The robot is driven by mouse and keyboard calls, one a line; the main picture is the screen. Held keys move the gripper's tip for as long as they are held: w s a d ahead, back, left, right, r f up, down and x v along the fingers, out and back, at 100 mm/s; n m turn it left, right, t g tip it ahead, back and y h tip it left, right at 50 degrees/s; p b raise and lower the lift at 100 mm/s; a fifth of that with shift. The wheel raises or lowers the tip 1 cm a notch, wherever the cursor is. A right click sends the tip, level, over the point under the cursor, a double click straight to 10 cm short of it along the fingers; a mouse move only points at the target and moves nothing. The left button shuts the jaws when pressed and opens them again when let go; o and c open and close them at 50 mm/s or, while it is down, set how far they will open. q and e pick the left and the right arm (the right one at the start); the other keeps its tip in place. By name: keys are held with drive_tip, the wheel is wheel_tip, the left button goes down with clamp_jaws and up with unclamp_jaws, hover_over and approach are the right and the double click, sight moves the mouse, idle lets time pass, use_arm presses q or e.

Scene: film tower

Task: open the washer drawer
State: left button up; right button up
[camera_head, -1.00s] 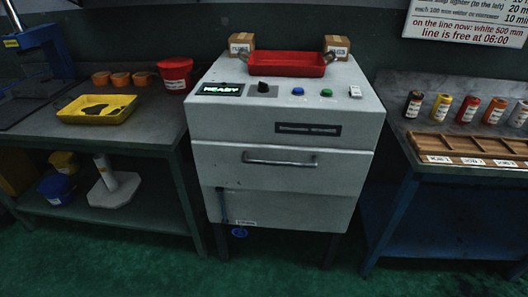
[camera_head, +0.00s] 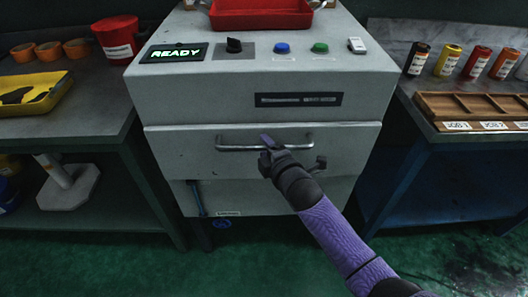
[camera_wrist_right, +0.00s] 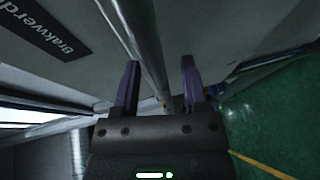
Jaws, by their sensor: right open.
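The washer (camera_head: 215,100) is a grey cabinet with a lit READY display (camera_head: 174,53). Its drawer (camera_head: 175,158) is flush in the front and looks shut. A metal bar handle (camera_head: 236,147) crosses the drawer's upper part. My right gripper (camera_head: 266,140) is at the middle of the handle. In the right wrist view the two purple fingers of the right gripper (camera_wrist_right: 160,80) are apart, with the handle bar (camera_wrist_right: 146,50) running between them. The fingers are not closed on it. My left gripper is not in view.
A red tray (camera_head: 260,17) sits on top of the washer, behind a knob (camera_head: 233,45) and blue (camera_head: 282,48) and green (camera_head: 320,47) buttons. Benches stand on both sides, the right one holding a wooden tray (camera_head: 460,109) and several canisters. The green floor (camera_head: 270,260) in front is clear.

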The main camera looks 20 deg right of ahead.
drive_tip(key=shift+w, duration=0.4)
clamp_jaws()
idle(0.6)
idle(0.6)
